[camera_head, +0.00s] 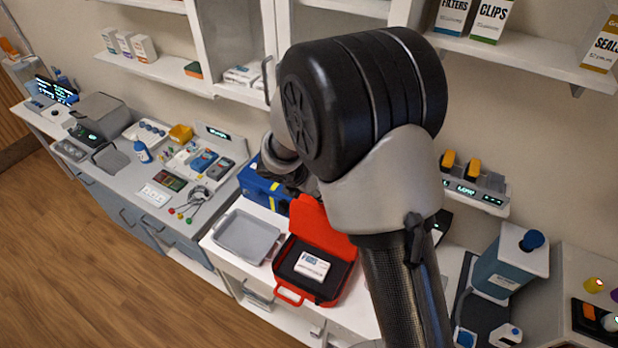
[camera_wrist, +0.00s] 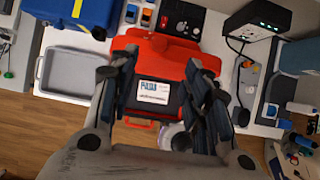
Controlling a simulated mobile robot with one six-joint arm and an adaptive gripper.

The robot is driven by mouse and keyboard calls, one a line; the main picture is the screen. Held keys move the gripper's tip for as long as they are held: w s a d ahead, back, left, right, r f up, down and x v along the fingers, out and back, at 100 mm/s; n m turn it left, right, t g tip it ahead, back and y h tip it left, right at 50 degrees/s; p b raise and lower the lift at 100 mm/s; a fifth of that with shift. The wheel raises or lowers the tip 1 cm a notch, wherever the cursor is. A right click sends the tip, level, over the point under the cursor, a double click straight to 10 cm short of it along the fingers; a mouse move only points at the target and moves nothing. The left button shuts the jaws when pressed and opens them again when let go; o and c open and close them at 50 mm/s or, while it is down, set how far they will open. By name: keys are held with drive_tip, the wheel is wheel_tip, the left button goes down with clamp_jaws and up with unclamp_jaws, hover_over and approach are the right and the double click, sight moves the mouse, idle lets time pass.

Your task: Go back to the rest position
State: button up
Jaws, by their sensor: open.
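My gripper (camera_wrist: 160,105) shows in the wrist view with its two fingers spread apart and nothing between them. Beyond the fingers is an open red case (camera_wrist: 150,60) with a white labelled box (camera_wrist: 154,92) lying in its dark interior. In the head view, my arm crosses the middle of the picture, and my gripper is mostly hidden behind it. The red case (camera_head: 325,225) stands open on the white counter there, with the white box (camera_head: 312,266) inside. I cannot tell the exact height of my gripper above the case.
A grey tray (camera_head: 246,236) lies left of the case. A blue box (camera_head: 262,188) stands behind it. A bench (camera_head: 130,185) with instruments extends to the left. A blue-grey container (camera_head: 508,262) stands at the right. Wall shelves (camera_head: 530,58) hang above. The wooden floor (camera_head: 80,270) is clear.

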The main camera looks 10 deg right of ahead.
drive_tip(key=s+d+r+m+b, duration=0.1)
drive_tip(key=s+d+m+b, duration=0.8)
drive_tip(key=s+m+b, duration=0.6)
drive_tip(key=s+a+f+m+y+b, duration=0.1)
drive_tip(key=s+f+m+b, duration=0.3)
drive_tip(key=s+m+b, duration=0.2)
drive_tip(key=s+a+f+m+y+b, duration=0.1)
drive_tip(key=s+f+m+y+b, duration=0.1)
drive_tip(key=s+f+m+b, duration=0.2)
drive_tip(key=s+m+b, duration=0.3)
drive_tip(key=s+m, duration=0.1)
drive_tip(key=s, duration=0.2)
drive_tip(key=shift+a+f+y, duration=0.15)
drive_tip(key=shift+f+y, duration=0.1)
drive_tip(key=shift+y, duration=0.05)
